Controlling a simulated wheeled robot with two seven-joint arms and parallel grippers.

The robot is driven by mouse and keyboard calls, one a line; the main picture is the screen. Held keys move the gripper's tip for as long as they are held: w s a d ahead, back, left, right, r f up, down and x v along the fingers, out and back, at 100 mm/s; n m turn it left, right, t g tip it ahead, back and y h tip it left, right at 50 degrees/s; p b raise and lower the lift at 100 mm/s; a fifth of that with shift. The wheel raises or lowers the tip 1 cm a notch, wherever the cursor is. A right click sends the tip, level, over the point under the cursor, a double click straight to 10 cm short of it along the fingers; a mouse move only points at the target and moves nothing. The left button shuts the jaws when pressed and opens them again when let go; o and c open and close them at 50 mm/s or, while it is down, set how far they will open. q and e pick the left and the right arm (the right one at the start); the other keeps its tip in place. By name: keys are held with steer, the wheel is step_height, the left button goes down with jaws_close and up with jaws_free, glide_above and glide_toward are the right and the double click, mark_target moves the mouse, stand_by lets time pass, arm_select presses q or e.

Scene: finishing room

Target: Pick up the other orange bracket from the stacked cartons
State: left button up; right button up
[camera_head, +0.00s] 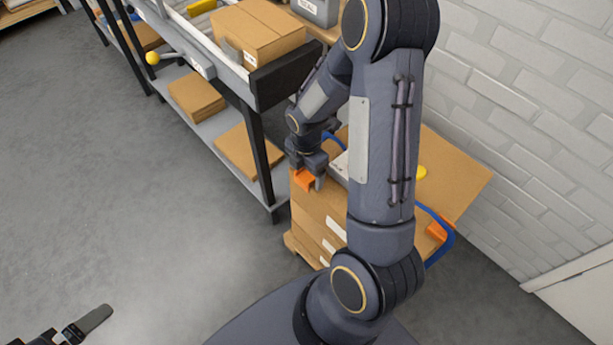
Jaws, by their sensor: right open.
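The stacked cartons (312,222) stand right of the conveyor frame, largely behind my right arm. One orange bracket (303,180) lies on their near left top corner. My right gripper (311,177) is open and points down right at this bracket, with a finger on its right side; I cannot tell whether they touch. A second orange piece (436,232) shows on the right side of the stack, partly hidden by my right arm. My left gripper (84,326) shows only in part at the bottom left, over bare floor.
A conveyor (251,82) with a carton (252,36) stands left of the stack, flat cardboard (197,97) on its lower shelf. A blue bar (444,247) and yellow knob (421,172) are by the stack. A white brick wall (530,110) bounds the right; floor is clear left.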

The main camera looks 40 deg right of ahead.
steer(key=c, duration=1.1)
steer(key=shift+o, duration=0.2)
steer(key=shift+r, duration=0.2)
